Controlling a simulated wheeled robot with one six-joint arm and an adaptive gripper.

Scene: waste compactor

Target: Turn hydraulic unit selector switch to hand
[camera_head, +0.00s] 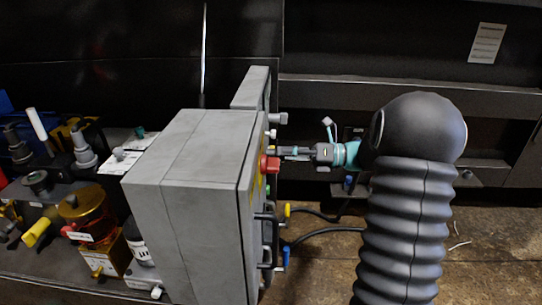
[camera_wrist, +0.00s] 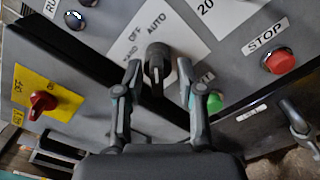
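The selector switch (camera_wrist: 157,66) is a black knob in the middle of the wrist view, on a white label reading OFF and AUTO, with HAND partly cut off. Its grip stands roughly upright in the picture, with a pale line on it; I cannot tell which position it points to. My gripper (camera_wrist: 159,72) is open, with one finger on each side of the knob and gaps visible. In the head view, my gripper (camera_head: 284,151) reaches the front side of the grey cabinet (camera_head: 190,185); the switch cannot be made out there.
In the wrist view, a red STOP button (camera_wrist: 280,62) and a green button (camera_wrist: 214,103) lie right of the knob. A red rotary switch (camera_wrist: 43,102) on a yellow plate is left. A door handle (camera_wrist: 298,122) sticks out at right.

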